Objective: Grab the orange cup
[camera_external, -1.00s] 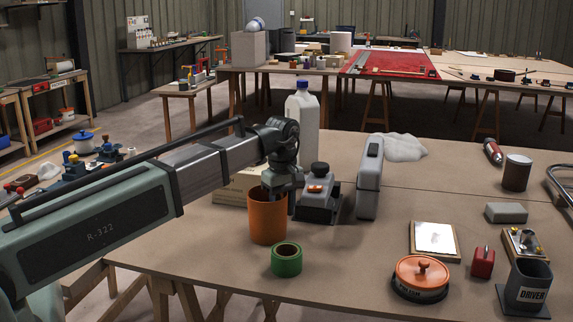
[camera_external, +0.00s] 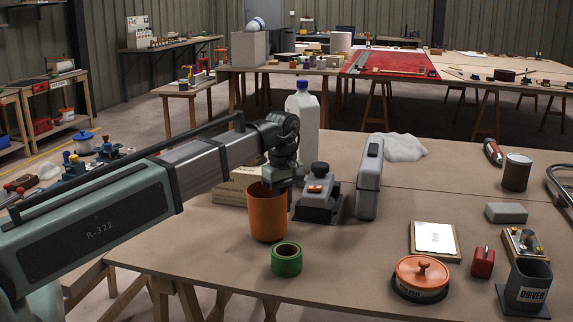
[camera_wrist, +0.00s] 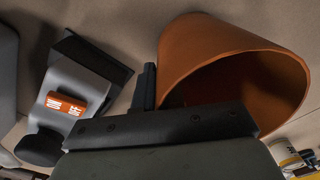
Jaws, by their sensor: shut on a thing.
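The orange cup (camera_external: 268,217) stands upright near the front left of the worktable in the external view. In the wrist view the cup (camera_wrist: 205,55) fills the upper right, its open mouth facing the camera. My gripper (camera_external: 277,185) is at the cup's rim and shut on its wall. In the wrist view one dark finger (camera_wrist: 146,88) shows outside the cup's left side. The other finger is hidden, so I cannot see the inner contact.
A green tape roll (camera_external: 286,260) stands just in front of the cup. A grey device with an orange button (camera_external: 318,195) is close on the right. A white bottle (camera_external: 302,118) and a cardboard-coloured box (camera_external: 232,190) are behind. The table's front left edge is near.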

